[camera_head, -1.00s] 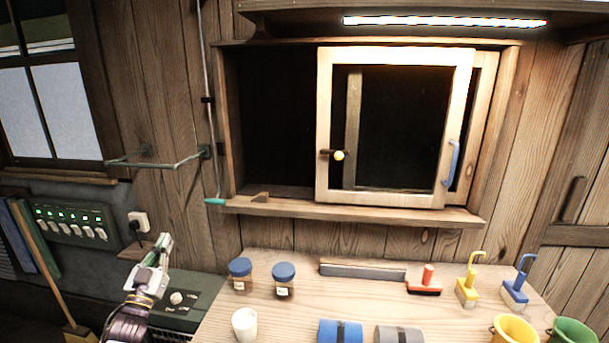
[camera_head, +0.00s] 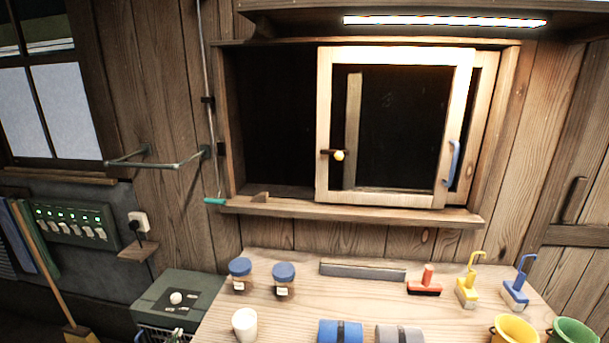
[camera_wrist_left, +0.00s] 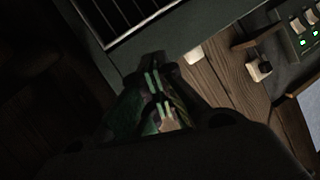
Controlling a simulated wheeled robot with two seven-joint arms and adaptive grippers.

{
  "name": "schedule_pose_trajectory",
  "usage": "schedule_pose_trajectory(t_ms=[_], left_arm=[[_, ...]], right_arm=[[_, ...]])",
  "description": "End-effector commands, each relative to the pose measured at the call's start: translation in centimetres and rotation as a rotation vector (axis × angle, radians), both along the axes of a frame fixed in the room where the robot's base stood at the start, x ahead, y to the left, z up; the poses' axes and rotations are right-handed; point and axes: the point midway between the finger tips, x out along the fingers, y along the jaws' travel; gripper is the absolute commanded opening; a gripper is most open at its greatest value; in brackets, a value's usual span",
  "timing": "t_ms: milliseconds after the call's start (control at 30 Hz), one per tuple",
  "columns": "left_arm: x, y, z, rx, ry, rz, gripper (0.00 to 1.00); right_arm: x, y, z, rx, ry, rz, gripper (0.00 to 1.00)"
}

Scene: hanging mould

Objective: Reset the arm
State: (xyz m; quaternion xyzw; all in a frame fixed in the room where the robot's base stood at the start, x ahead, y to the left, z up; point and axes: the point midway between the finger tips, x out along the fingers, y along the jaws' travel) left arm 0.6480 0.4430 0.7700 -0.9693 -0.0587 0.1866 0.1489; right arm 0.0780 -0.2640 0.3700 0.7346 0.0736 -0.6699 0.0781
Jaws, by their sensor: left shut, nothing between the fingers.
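My left gripper (camera_wrist_left: 154,82) shows in the left wrist view with its two green-tipped fingers close together. It is shut and holds nothing. It is beside a dark box with a slatted or wire part (camera_wrist_left: 125,15). In the head view only a small part at the bottom left edge may belong to this gripper; I cannot tell it clearly from the wire basket (camera_head: 165,333) there. My right gripper is in neither view.
A dark box with a pale knob (camera_head: 176,298) stands left of the wooden workbench (camera_head: 300,310). On the bench are jars (camera_head: 240,275), a white cup (camera_head: 245,324), brushes (camera_head: 425,283) and pots (camera_head: 514,330). A sliding-door cabinet (camera_head: 395,125) and a wall rail (camera_head: 160,163) are above.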

Motion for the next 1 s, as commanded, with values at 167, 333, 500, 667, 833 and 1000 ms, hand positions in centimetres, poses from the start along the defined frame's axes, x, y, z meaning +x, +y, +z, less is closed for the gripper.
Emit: schedule_pose_trajectory(t_ms=[167,333,500,667,833,1000], left_arm=[[-3.7,-1.1,-7.6,-0.017,0.155,0.004,0.00],[-7.9,-2.4,-14.1,-0.036,0.293,0.005,0.00],[-13.0,-3.9,-20.0,-0.060,0.426,0.006,0.00],[-18.3,-5.4,-24.9,-0.085,0.543,0.008,0.00],[-24.5,-7.2,-29.5,-0.109,0.664,0.008,0.00],[-31.1,-9.1,-33.3,-0.130,0.776,0.004,0.00]], right_arm=[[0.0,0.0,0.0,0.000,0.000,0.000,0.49],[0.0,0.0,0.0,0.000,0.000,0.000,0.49],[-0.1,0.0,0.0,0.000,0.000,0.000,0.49],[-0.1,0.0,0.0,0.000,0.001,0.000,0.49],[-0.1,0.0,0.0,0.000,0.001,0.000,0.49],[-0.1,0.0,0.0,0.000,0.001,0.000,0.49]])
